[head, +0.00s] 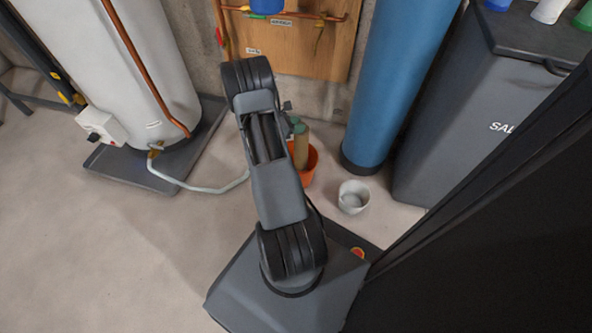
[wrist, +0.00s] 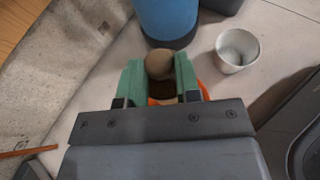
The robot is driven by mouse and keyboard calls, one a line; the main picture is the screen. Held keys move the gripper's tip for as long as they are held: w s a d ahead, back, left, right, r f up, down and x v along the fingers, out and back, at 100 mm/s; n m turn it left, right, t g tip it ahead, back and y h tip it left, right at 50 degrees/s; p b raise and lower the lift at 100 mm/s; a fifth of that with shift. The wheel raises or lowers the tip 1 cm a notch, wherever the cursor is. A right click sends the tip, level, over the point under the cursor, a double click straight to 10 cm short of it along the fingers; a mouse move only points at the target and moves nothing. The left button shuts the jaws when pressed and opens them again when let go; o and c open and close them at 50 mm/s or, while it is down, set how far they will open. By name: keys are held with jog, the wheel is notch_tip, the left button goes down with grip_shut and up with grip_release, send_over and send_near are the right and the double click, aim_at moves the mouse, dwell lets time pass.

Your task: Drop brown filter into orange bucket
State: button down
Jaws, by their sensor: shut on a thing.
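The brown filter (head: 301,149) is held upright by my gripper (head: 296,127), seen past my arm in the head view. In the wrist view the filter's round end (wrist: 159,65) sits between the green fingers of my gripper (wrist: 160,80), which are shut on it. The orange bucket (head: 311,164) stands on the floor below, partly hidden by my arm and the filter. In the wrist view the bucket's orange rim (wrist: 203,91) shows around and beneath the fingers. The filter appears over or partly inside the bucket's opening; its lower end is hidden.
A white bucket (head: 353,197) stands on the floor right of the orange one. A blue tank (head: 392,75) and a grey salt bin (head: 480,120) stand behind. A white water heater (head: 125,60) is at the left. Floor at left front is clear.

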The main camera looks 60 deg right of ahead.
jog(key=c, duration=0.8)
grip_release()
jog(key=shift+o, duration=0.2)
jog(key=p+v, duration=0.5)
jog(key=v, duration=0.9)
jog(key=shift+d, duration=0.1)
